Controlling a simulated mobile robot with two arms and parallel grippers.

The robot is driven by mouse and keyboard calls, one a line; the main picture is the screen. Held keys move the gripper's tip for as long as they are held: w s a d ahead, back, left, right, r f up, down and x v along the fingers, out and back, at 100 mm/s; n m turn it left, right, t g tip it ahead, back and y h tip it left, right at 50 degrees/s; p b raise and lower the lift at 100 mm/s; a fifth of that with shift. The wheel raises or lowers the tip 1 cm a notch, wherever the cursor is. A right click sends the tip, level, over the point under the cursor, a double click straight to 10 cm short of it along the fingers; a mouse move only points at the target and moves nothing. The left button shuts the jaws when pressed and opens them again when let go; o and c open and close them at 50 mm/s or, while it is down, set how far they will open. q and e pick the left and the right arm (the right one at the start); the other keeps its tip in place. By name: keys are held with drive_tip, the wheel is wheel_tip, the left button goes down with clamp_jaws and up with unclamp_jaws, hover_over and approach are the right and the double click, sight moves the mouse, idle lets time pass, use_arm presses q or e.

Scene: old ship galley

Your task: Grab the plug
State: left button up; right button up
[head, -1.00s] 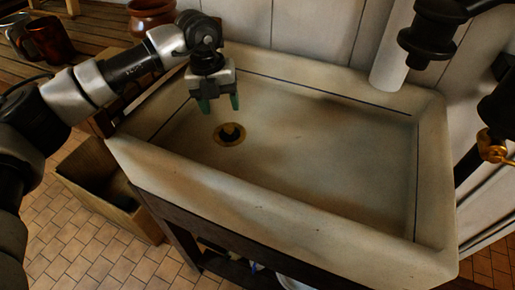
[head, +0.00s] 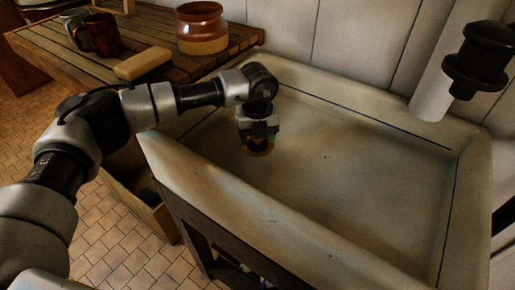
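The plug is at the drain in the white sink basin (head: 350,170); the brass drain ring (head: 258,152) shows just below my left gripper. The gripper covers most of the plug, so its shape and exact seat are hidden. My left gripper (head: 258,140) points down inside the sink, low over the drain. Its fingertips are small and dark against the drain. I cannot tell whether they are apart or closed on the plug. My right gripper is not in view.
A slatted wooden counter (head: 160,45) stands behind left with a brown-and-tan pot (head: 202,30), a sponge-like block (head: 143,64) and dark mugs (head: 100,35). A white pipe (head: 440,85) rises at the sink's back right. The rest of the basin is empty.

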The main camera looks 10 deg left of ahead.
use_arm(q)
drive_tip(key=shift+f, duration=0.9)
drive_tip(key=shift+c, duration=0.2)
drive_tip(key=c, duration=1)
drive_tip(key=shift+r, duration=0.1)
